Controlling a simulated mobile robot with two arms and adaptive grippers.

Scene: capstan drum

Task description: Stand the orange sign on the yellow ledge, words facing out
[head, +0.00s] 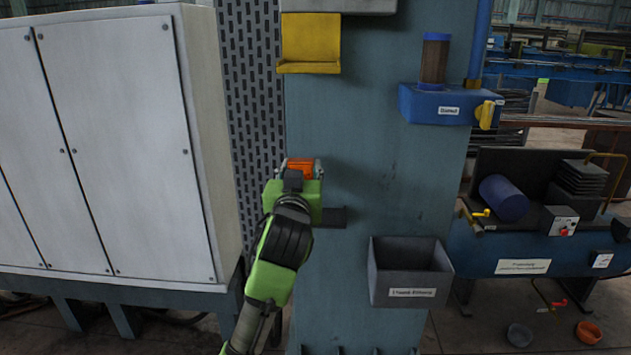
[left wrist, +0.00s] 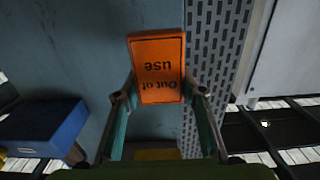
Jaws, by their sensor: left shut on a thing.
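The orange sign (head: 301,164) shows as a small orange piece at the tip of my left gripper (head: 303,171) in the head view. In the left wrist view the sign (left wrist: 157,60) sits between the two fingers of my left gripper (left wrist: 159,95), which is shut on it. Its black words "Out of use" face the wrist camera and read upside down there. The yellow ledge (head: 309,67) is fixed high on the blue-grey column, with a back plate and a front lip; it looks empty. The gripper and sign are below the ledge, apart from it. My right gripper is not in view.
A small dark shelf (head: 333,217) sticks out of the column (head: 370,170) beside the gripper. A grey bin (head: 411,290) is lower right. A blue bracket (head: 437,105) holding a brown cylinder is upper right. A white cabinet (head: 120,140) stands left. The column between gripper and ledge is clear.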

